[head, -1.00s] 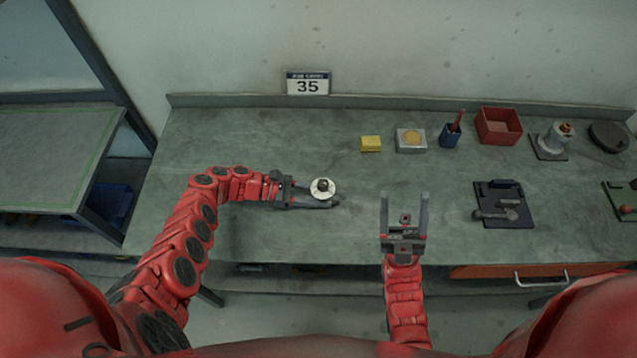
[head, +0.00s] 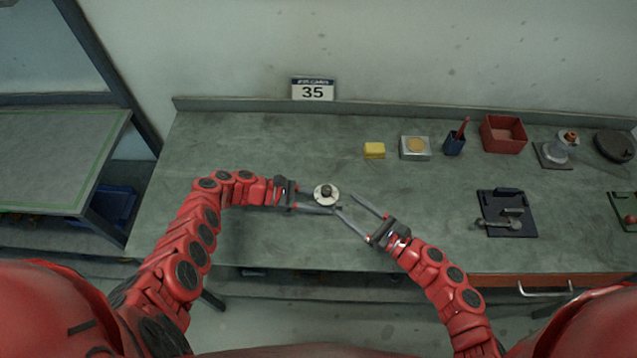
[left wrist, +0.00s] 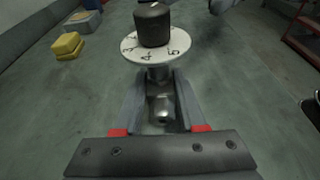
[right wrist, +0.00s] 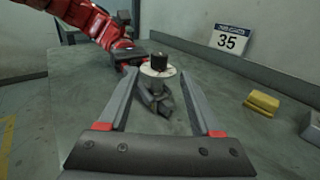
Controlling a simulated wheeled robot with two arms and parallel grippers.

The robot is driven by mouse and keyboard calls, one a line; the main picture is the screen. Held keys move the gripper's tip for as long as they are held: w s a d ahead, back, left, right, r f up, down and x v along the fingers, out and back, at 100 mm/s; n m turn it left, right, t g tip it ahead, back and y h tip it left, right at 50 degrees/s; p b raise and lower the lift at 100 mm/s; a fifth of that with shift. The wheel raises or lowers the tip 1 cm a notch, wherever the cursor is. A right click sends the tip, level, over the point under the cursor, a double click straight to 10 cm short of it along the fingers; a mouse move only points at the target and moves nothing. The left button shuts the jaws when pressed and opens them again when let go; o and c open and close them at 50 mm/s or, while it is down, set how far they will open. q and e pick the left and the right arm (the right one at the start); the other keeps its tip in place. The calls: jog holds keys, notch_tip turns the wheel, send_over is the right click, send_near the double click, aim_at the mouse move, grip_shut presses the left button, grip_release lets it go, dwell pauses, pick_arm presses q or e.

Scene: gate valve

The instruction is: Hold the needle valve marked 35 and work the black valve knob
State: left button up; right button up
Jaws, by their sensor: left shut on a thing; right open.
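The needle valve (head: 326,195) stands on the bench below the sign marked 35 (head: 313,90). It has a metal body (left wrist: 160,103), a white numbered dial (left wrist: 130,48) and a black knob (left wrist: 153,24) on top. My left gripper (head: 318,202) is shut on the valve's body, below the dial. My right gripper (head: 347,202) is open and empty, just right of the valve, pointing at it. In the right wrist view, the black knob (right wrist: 159,62) and dial show ahead, between the open fingers (right wrist: 163,98); the fingers look apart from the knob.
Along the back are a yellow block (head: 374,150), a metal box with a round yellow top (head: 415,148), a blue cup (head: 454,143) and a red bin (head: 503,134). A dark plate with a lever fitting (head: 507,214) lies right. The bench in front of the valve is clear.

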aim_at(319, 188)
jog(key=x, duration=1.1)
jog(key=shift+a, duration=0.1)
grip_shut()
